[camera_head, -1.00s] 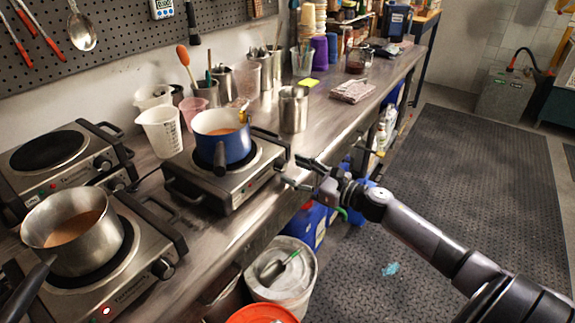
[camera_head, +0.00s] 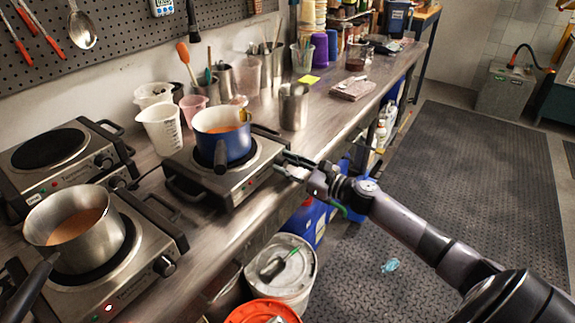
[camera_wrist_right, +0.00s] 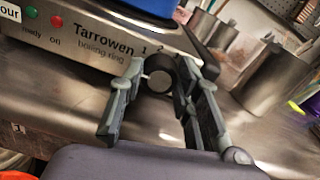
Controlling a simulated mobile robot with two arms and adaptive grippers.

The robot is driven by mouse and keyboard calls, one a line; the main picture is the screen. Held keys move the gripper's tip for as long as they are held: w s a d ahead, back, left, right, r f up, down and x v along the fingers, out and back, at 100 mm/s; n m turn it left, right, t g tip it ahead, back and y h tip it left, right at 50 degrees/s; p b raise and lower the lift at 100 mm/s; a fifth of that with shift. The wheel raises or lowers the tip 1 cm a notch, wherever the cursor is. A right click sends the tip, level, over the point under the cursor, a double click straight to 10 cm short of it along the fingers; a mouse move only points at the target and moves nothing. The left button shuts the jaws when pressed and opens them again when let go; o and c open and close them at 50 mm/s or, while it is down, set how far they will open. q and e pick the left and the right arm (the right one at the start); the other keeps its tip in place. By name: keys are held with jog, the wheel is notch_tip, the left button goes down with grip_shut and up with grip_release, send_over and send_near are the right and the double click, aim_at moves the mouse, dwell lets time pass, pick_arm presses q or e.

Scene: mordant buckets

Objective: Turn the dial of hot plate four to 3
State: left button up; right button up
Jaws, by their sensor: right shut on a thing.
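Hot plate four (camera_head: 240,192) stands on the bench with a blue pot (camera_head: 236,147) on its ring. In the right wrist view, its steel front (camera_wrist_right: 90,38) reads "Tarrowen boiling ring", with a label end "our", a green and a red lamp, and numerals 1 and 2. Its round black dial (camera_wrist_right: 159,79) sits between the fingers of my right gripper (camera_head: 284,164), which is shut on it. Fingers stand on both sides of the dial. The dial's pointer cannot be made out. My left gripper is not in view.
A steel saucepan (camera_head: 98,222) stands on another hot plate (camera_head: 150,285) at front left, and an empty hot plate (camera_head: 85,175) is behind it. A steel beaker (camera_head: 294,108) stands behind hot plate four. Buckets (camera_head: 290,262) are below the bench edge.

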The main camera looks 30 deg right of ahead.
jog(key=c, duration=0.5)
jog(key=shift+c, duration=0.2)
jog(key=shift+m, duration=0.3)
jog(key=m, duration=0.4)
jog(key=shift+d, duration=0.1)
jog(key=m+p, duration=0.1)
jog(key=m, duration=0.4)
jog(key=m+p, duration=0.2)
jog(key=m, duration=0.3)
jog(key=shift+d, duration=0.1)
jog(key=m+p, duration=0.2)
jog(key=m, duration=0.4)
jog(key=shift+f+m, duration=0.15)
jog(key=shift+m, duration=0.25)
